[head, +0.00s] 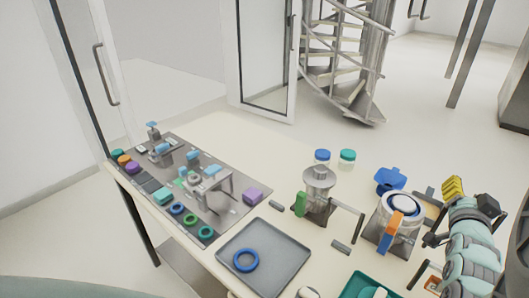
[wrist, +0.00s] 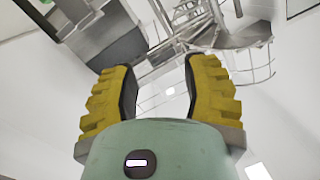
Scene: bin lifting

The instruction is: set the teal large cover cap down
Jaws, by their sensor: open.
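A round teal cap (head: 347,155) with a pale lower part sits at the back of the table in the head view. It is probably the teal large cover cap, though it is too small to be sure. It stands apart, just right of a similar blue-topped piece (head: 322,155). My gripper (head: 453,186) is at the right, raised above the table's right side and well clear of that cap. In the wrist view my gripper (wrist: 160,92) has its two yellow fingers spread wide with nothing between them. No cap shows in the wrist view.
A grey tray (head: 290,262) holds a blue ring. A long grey board (head: 225,215) carries small fixtures and coloured parts at the left. A metal press stand (head: 318,180) and a clear jar with blue and orange parts stand near my arm. A teal tray (head: 352,287) is at the front edge.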

